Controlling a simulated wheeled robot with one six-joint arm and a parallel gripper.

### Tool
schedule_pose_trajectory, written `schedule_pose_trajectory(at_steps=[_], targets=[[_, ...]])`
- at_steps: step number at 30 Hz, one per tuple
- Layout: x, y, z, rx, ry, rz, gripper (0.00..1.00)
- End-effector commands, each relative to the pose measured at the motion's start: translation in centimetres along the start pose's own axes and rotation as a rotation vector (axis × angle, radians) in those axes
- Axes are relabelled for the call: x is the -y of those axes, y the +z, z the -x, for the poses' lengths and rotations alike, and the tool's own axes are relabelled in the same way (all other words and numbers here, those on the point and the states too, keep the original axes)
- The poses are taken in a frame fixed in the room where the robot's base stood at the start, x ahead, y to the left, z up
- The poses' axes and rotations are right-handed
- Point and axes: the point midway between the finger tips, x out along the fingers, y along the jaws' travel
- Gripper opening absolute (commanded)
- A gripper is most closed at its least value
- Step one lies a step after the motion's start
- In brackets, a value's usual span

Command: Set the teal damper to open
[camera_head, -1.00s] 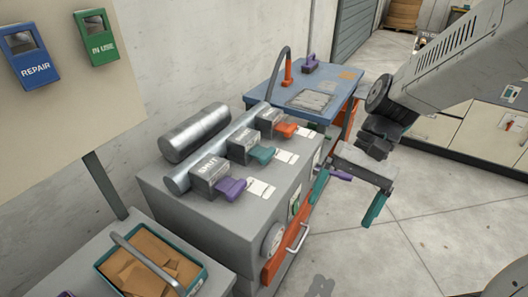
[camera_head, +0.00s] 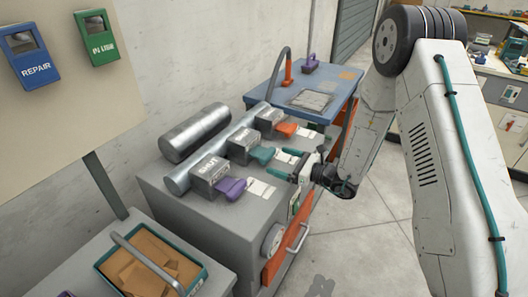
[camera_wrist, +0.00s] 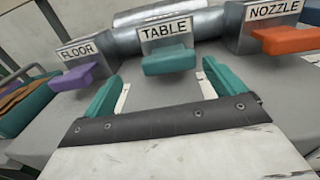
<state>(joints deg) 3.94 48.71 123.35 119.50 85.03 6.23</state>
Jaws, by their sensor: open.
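The teal damper handle (camera_head: 262,155) sticks out from a grey block (camera_head: 242,146) in the middle of a row of three on the grey cabinet. In the wrist view the teal handle (camera_wrist: 170,61) lies under a plate reading TABLE (camera_wrist: 166,30). My gripper (camera_head: 280,163) is open, its teal fingers reaching over the cabinet top toward the handle. In the wrist view my gripper (camera_wrist: 163,80) has one finger on each side of the handle's line. The handle is just beyond the fingertips, with nothing between them. The block's top marking is unreadable.
The purple handle (camera_head: 231,187) is on the near side, on a block marked SHUT; its plate reads FLOOR (camera_wrist: 77,52). The orange handle (camera_head: 285,130) is on the far side, labelled NOZZLE (camera_wrist: 273,9). A silver cylinder (camera_head: 193,132) lies behind the blocks.

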Motion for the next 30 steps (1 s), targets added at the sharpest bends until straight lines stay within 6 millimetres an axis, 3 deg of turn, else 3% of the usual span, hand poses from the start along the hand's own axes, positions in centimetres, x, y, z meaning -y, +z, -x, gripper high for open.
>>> schedule_pose_trajectory(at_steps=[5,18,30], targets=[[0.9,0.4,-0.6,0.019,-0.042,-0.011,0.95],[1.1,0.5,-6.9,0.018,-0.038,-0.011,0.95],[1.1,0.6,-7.8,0.018,-0.039,-0.012,0.95]])
